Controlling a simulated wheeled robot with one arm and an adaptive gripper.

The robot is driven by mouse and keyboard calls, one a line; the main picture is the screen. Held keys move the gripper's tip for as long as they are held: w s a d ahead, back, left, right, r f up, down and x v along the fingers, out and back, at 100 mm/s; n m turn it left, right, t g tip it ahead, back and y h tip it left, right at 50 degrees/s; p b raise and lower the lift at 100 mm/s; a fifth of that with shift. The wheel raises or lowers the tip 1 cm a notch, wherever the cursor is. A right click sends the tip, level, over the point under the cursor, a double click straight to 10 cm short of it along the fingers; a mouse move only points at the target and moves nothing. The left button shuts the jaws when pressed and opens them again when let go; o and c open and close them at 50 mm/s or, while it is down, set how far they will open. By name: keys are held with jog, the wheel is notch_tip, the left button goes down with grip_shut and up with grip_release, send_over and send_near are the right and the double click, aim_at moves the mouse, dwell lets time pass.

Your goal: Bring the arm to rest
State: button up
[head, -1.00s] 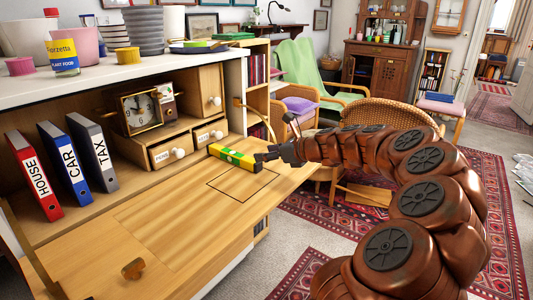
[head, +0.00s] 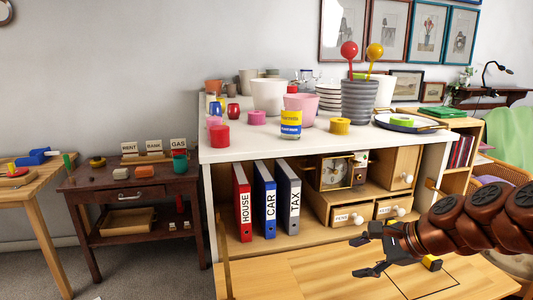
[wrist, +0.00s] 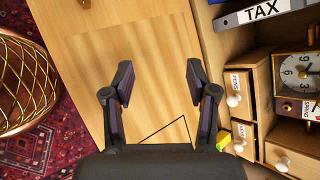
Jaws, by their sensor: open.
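My gripper (head: 366,256) is open and empty above the wooden fold-down desk flap (head: 300,278) in the head view. In the wrist view my gripper (wrist: 158,80) shows its two dark fingers spread apart over bare wood. The yellow and green box (head: 432,262) lies on the flap, mostly hidden behind my arm in the head view. In the wrist view a corner of the box (wrist: 222,140) shows beside the right finger, apart from it.
Red, blue and grey binders (head: 289,198) stand in the desk, left of a clock (head: 335,172) and small drawers (head: 352,215). The white top (head: 260,145) holds pots and tins. A dark side table (head: 130,190) stands left.

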jog(key=s+a+r+n+g+h+p, duration=0.1)
jog(key=s+a+r+n+g+p, duration=0.2)
jog(key=s+a+n+p, duration=0.25)
jog(key=s+d+r+n+g+h+p, duration=0.1)
jog(key=s+r+n+g+h+p, duration=0.1)
jog(key=s, duration=0.9)
jog(key=s+d+r+n+g+h+p, duration=0.1)
jog(key=s+r+n+g+h+p, duration=0.1)
jog(key=s+n+p, duration=0.5)
jog(key=s+n+h, duration=0.1)
jog(key=s+n, duration=0.1)
jog(key=s, duration=0.3)
jog(key=shift+d+g+h, duration=0.25)
jog(key=shift+g+h, duration=0.15)
jog(key=shift+n, duration=0.25)
